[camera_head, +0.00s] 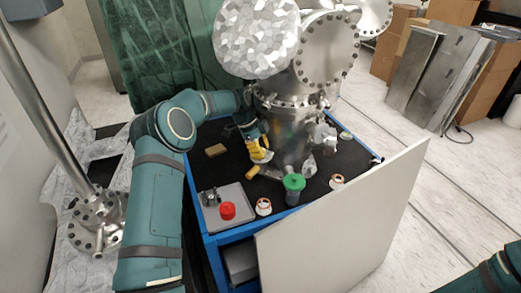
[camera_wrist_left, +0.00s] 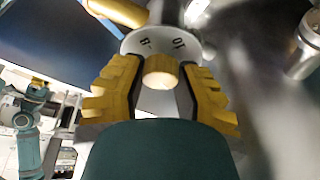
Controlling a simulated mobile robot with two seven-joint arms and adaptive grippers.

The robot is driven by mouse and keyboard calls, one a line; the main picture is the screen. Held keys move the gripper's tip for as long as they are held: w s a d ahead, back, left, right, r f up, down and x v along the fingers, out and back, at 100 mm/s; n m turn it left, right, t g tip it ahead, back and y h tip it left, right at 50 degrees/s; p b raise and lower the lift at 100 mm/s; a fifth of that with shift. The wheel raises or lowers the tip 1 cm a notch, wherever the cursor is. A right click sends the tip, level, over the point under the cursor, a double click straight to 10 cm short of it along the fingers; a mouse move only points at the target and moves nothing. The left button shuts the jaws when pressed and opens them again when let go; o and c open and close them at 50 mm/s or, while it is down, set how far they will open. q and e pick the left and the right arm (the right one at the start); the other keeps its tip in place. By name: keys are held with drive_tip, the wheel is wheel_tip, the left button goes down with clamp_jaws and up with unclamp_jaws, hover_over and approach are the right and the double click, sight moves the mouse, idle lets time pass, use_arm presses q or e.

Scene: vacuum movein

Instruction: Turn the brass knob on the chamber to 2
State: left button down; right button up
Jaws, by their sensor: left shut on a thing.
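The steel chamber (camera_head: 292,130) stands on the black top of a blue cart in the head view. My left gripper (camera_head: 260,152) reaches its left side and hides the knob there. In the left wrist view the round brass knob (camera_wrist_left: 160,72) sits between the yellow fingers of my left gripper (camera_wrist_left: 160,84), which are shut on it. Behind the knob is a pale dial (camera_wrist_left: 165,41) with dark marks; a "10" seems to show upside down at its right, and the other marks are hard to read. My right gripper is out of view.
A grey plate (camera_head: 240,206) with a red knob (camera_head: 228,211) lies at the cart's front left. A green-capped jar (camera_head: 293,188), white ring-shaped parts (camera_head: 263,207) and a tan block (camera_head: 215,150) stand on the black top. A pale panel (camera_head: 345,220) stands at the cart's front.

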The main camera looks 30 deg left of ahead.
use_arm(q)
drive_tip(key=shift+d+f, duration=0.1)
drive_tip(key=shift+f, duration=0.05)
drive_tip(key=c, duration=0.6)
unclamp_jaws()
drive_tip(key=v, duration=1.2)
